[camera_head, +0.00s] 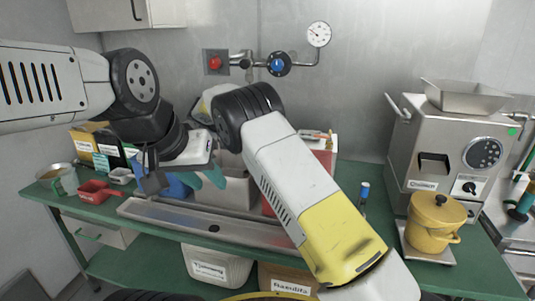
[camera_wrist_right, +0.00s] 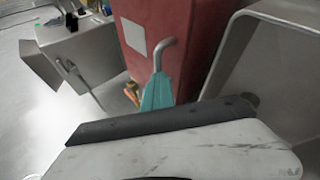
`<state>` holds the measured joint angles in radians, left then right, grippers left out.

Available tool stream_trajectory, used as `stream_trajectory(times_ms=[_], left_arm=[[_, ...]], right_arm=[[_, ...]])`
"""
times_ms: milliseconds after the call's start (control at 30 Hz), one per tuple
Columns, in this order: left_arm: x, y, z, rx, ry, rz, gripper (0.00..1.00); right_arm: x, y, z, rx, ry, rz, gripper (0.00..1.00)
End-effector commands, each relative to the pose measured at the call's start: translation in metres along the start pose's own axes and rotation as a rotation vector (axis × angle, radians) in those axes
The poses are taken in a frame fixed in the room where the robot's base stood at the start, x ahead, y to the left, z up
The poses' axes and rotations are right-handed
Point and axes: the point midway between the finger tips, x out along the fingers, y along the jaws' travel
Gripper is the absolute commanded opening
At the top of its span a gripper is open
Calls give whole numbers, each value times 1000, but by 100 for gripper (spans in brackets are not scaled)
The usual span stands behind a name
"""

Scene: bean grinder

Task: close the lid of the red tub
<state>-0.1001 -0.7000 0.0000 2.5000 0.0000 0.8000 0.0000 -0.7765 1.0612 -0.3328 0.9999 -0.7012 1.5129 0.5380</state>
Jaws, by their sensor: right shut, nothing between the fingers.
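The red tub (camera_head: 327,160) stands on the green table behind my right forearm, which hides much of it. It also fills the upper middle of the right wrist view as a red wall (camera_wrist_right: 190,35) with a pale square label. Its lid does not show clearly. My right gripper (camera_wrist_right: 157,92) shows teal fingers, shut and empty, in front of the red wall. I cannot tell whether they touch it. In the head view it is not clear behind the arm. My left gripper (camera_head: 165,172) hangs over the left part of the table; its jaw gap is unclear.
A long metal tray (camera_head: 160,213) lies along the table front. The grinder (camera_head: 450,135) and a yellow pot (camera_head: 433,222) stand at the right.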

Motion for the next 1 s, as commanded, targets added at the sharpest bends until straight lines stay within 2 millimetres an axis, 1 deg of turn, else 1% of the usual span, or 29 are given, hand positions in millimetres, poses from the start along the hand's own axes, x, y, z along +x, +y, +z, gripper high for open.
stream_trajectory(times_ms=[67, 233, 467, 567, 800, 900, 1000], left_arm=[[0, 0, 0, 0, 0, 0, 36], [0, 0, 0, 0, 0, 0, 36], [0, 0, 0, 0, 0, 0, 36], [0, 0, 0, 0, 0, 0, 36], [0, 0, 0, 0, 0, 0, 36], [0, 0, 0, 0, 0, 0, 36], [0, 0, 0, 0, 0, 0, 36]], right_arm=[[-3, 7, 1, 0, -8, 4, 0], [-23, 28, -3, 3, 1, 2, 0], [-31, 28, 32, -1, 2, 3, 0], [-35, 29, 50, -1, 3, 2, 0], [-48, 32, 104, 0, 5, 2, 0], [-52, 32, 123, 1, 4, 2, 0], [-55, 33, 138, 1, 4, 2, 0]])
